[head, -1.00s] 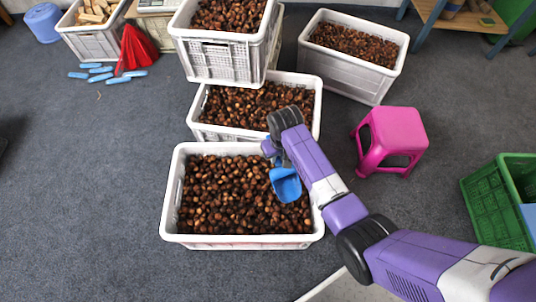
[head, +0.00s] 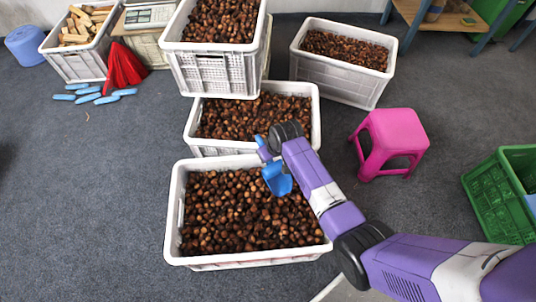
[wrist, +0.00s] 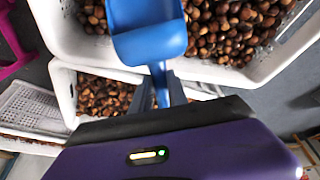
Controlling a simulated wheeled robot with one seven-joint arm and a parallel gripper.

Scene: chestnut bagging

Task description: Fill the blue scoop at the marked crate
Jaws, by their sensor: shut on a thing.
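The blue scoop (head: 278,183) hangs over the back half of the front white crate (head: 178,240), which is full of brown chestnuts (head: 225,215). I see no clear mark on this crate. My gripper (wrist: 162,92) is shut on the scoop's handle, and the scoop's blue bowl (wrist: 150,45) shows beyond it in the wrist view. The bowl is tilted, and no chestnuts show in the part I see. I cannot tell whether its lip touches the chestnuts. In the head view my wrist hides part of the handle.
Another chestnut crate (head: 190,130) stands right behind, with a raised one (head: 215,75) behind it and one at back right (head: 335,78). A pink stool (head: 395,130) and a green crate (head: 490,195) stand right. Bare floor (head: 80,200) lies left.

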